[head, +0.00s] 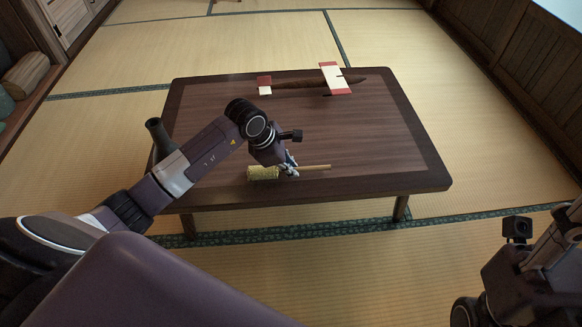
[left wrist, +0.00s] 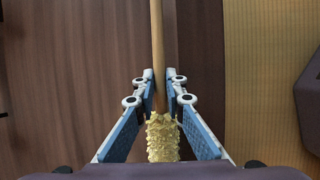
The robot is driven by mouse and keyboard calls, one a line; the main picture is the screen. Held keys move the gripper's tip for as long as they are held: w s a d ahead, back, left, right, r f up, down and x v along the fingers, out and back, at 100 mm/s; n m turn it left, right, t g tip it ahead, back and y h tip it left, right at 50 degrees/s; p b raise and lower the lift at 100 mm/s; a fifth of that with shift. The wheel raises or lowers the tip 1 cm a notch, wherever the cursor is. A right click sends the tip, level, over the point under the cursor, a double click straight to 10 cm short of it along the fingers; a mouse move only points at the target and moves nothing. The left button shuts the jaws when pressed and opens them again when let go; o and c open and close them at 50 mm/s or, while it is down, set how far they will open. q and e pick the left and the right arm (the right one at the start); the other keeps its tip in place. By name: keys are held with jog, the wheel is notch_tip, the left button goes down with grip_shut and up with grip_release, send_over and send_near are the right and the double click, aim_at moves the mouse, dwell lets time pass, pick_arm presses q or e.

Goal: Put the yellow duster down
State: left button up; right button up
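The yellow duster has a fluffy yellow head (head: 263,173) and a thin wooden handle (head: 316,167). It lies along the near edge of the low table (head: 215,115), head to the left. I cannot tell whether it touches the tabletop. My left gripper (head: 289,168) is over the handle just beside the head. In the left wrist view, its fingertips (left wrist: 158,92) sit close on both sides of the handle (left wrist: 157,40) and appear shut on it, with the yellow head (left wrist: 162,138) between the finger bases. My right arm shows at the lower right; its fingers cannot be made out.
A dark brown, long pointed object with red and white parts (head: 305,83) lies at the table's far side. The tabletop's middle is clear. Tatami floor (head: 480,120) surrounds the table. A shelf with a rolled item (head: 27,75) stands at the far left.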

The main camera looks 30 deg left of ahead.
pick_arm(q)
jog(key=o, duration=0.4)
jog(key=shift+o, duration=0.2)
